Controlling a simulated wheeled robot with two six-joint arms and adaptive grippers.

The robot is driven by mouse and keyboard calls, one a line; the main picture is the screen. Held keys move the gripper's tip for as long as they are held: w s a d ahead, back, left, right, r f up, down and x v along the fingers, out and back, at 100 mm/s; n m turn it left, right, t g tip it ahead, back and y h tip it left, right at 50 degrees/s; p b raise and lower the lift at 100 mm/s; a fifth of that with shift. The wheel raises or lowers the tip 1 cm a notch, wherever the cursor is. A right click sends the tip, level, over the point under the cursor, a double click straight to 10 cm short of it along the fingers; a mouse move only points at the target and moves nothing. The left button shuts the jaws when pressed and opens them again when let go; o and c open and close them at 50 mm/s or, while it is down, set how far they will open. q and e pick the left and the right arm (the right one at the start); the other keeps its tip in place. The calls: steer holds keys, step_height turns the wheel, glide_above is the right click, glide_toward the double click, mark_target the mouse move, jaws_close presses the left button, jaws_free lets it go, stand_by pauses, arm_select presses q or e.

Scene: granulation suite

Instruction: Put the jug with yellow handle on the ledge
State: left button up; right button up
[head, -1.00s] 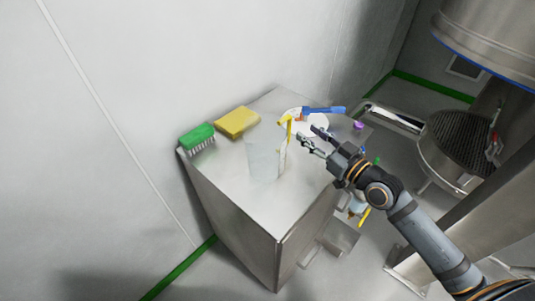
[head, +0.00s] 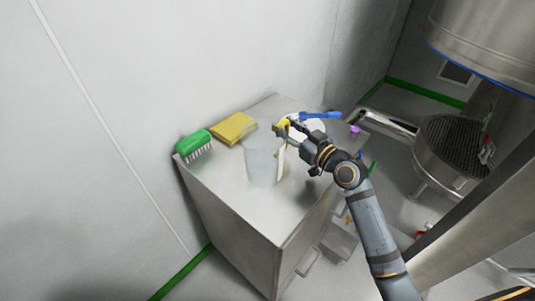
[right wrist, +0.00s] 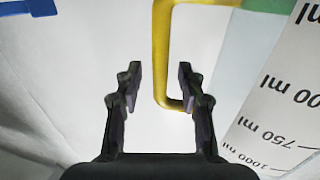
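The jug (head: 262,165) is clear and stands upright on a grey cabinet top. Its yellow handle (right wrist: 160,50) faces my right gripper, and its volume scale shows in the right wrist view (right wrist: 285,110). My right gripper (right wrist: 159,82) is open. In the wrist view the handle's upright bar appears between the two fingertips, with its lower corner near the right finger. I cannot tell if either finger touches it. In the head view the right gripper (head: 290,134) covers part of the handle. My left gripper is not in view. I cannot make out which surface is the ledge.
The wall stands close behind. Steel equipment (head: 455,145) is at the right.

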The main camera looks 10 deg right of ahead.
steer(key=shift+c, duration=0.8)
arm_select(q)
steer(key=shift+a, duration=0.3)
arm_select(e)
jaws_close()
